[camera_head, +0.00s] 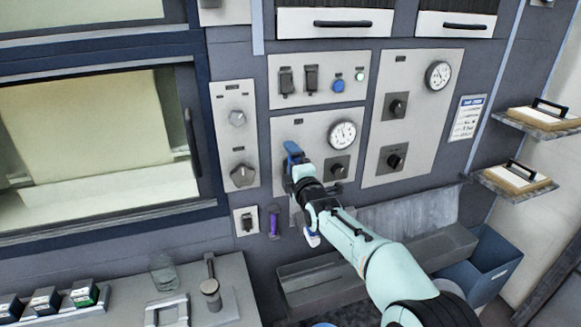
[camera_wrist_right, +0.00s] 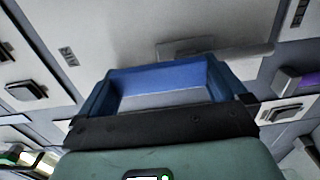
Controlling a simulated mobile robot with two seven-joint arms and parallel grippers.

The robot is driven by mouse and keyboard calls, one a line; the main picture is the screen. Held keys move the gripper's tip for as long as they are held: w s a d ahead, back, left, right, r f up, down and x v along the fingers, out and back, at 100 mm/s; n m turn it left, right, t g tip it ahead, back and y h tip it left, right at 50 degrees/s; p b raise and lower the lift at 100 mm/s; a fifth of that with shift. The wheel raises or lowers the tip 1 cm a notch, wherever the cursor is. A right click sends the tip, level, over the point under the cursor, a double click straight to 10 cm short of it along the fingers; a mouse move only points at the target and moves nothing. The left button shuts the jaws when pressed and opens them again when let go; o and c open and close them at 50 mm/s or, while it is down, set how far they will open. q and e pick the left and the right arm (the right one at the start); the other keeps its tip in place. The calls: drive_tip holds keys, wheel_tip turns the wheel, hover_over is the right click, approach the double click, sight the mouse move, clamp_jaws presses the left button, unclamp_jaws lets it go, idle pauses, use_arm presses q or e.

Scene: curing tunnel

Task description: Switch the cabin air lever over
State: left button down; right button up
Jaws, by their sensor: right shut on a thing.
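My right gripper (camera_head: 297,172) reaches up to the left part of a light grey panel (camera_head: 316,127) with a round gauge. My left gripper is not in view.
A purple handle (camera_head: 274,221) and a small switch plate (camera_head: 246,220) sit below left. Knobs (camera_head: 337,167) and the gauge (camera_head: 342,134) are to the right. A grey trough (camera_head: 330,283) runs underneath. A glass-fronted chamber (camera_head: 95,150) stands at left.

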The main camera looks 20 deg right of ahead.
idle(0.4)
drive_tip(key=o, duration=1.1)
drive_tip(key=shift+c, duration=0.2)
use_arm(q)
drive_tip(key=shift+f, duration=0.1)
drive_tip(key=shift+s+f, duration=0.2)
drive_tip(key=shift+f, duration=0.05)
use_arm(e)
drive_tip(key=s, duration=1.3)
drive_tip(key=shift+s+a, duration=0.15)
drive_tip(key=shift+a, duration=0.25)
